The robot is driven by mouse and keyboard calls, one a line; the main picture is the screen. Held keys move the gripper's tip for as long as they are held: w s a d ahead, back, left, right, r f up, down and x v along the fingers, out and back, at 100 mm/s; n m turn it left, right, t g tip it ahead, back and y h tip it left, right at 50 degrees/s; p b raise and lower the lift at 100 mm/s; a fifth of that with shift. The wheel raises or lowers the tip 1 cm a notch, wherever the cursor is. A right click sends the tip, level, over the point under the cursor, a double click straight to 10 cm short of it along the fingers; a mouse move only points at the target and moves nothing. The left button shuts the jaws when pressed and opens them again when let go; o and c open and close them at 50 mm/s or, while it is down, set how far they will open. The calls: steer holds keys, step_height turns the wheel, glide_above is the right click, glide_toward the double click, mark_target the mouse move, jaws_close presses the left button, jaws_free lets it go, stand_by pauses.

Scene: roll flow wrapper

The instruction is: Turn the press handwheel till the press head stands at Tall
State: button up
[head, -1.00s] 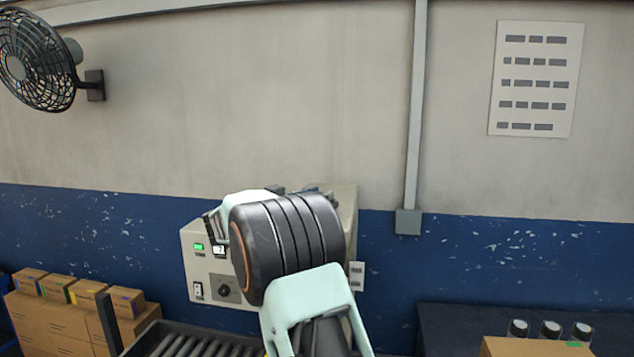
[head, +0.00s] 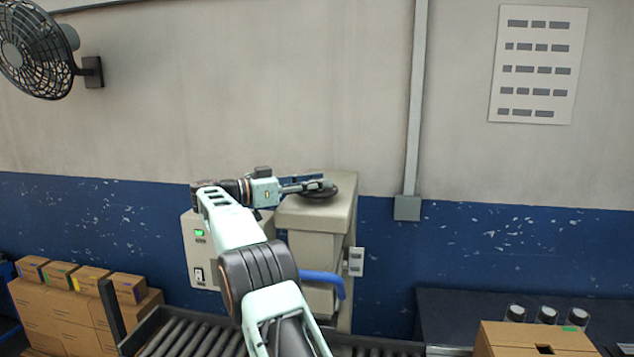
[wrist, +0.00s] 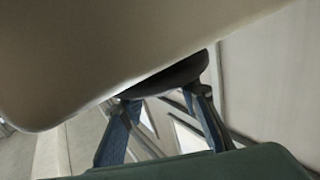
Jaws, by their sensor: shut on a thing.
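The dark round handwheel (head: 326,193) lies flat on top of the beige press housing (head: 315,213). My gripper (head: 314,185) reaches it from the left and is shut on its rim. In the wrist view the handwheel (wrist: 172,77) shows as a dark edge between my two fingers (wrist: 165,105), beside the pale housing that fills the top. I cannot tell the press head's height setting; my arm hides part of the machine.
A control panel (head: 199,255) with a green display stands left of the housing. A blue bar handle (head: 325,281) is at its front. A roller conveyor (head: 190,338) runs below. Stacked cartons (head: 75,315) stand left, and a dark bench (head: 455,305) with a box (head: 530,338) right.

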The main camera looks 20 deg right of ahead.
steer(key=shift+r+m+g, duration=0.25)
steer(key=shift+m+g, duration=0.05)
steer(key=shift+g, duration=0.1)
stand_by(0.3)
steer(key=o, duration=1.2)
steer(key=shift+f, duration=0.2)
steer(key=shift+c, duration=0.2)
steer(key=shift+w+r+n+t, duration=0.15)
steer(key=shift+n+t, duration=0.35)
steer(key=shift+t, duration=0.3)
steer(key=shift+s+n+t+y, duration=0.15)
steer(key=shift+n+t, duration=0.35)
steer(key=shift+t, duration=0.3)
steer(key=shift+s+n+t+y, duration=0.15)
steer(key=shift+n+t, duration=0.35)
steer(key=shift+t, duration=0.3)
